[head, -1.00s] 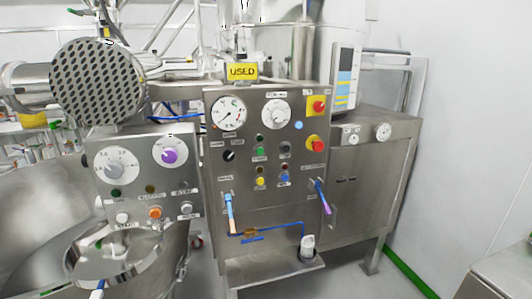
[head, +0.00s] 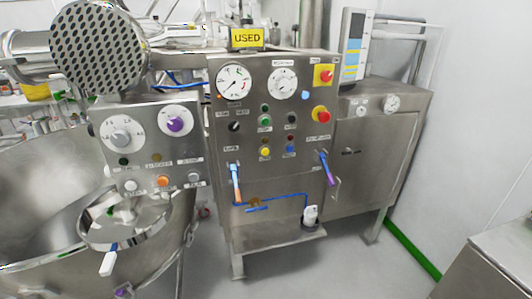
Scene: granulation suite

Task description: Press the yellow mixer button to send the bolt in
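The steel control panel (head: 278,180) stands in the middle of the head view, with gauges, lamps and buttons on its face. A yellow button (head: 265,152) sits low on it, left of a blue button (head: 290,150) and below a green one (head: 265,119). A smaller panel (head: 108,157) to the left carries two dials and an orange button (head: 163,181). The labels are too small to read for sure, so I cannot tell which panel is the mixer's. No bolt can be made out. Neither of my grippers is in view.
A large steel bowl (head: 50,205) stands at the left. Red emergency knobs (head: 321,114) are on the panel's right side. Levers with coloured handles (head: 328,172) stick out below. A steel cabinet (head: 375,150) is at the right, and a steel surface (head: 495,265) at the lower right. Clear floor lies in front.

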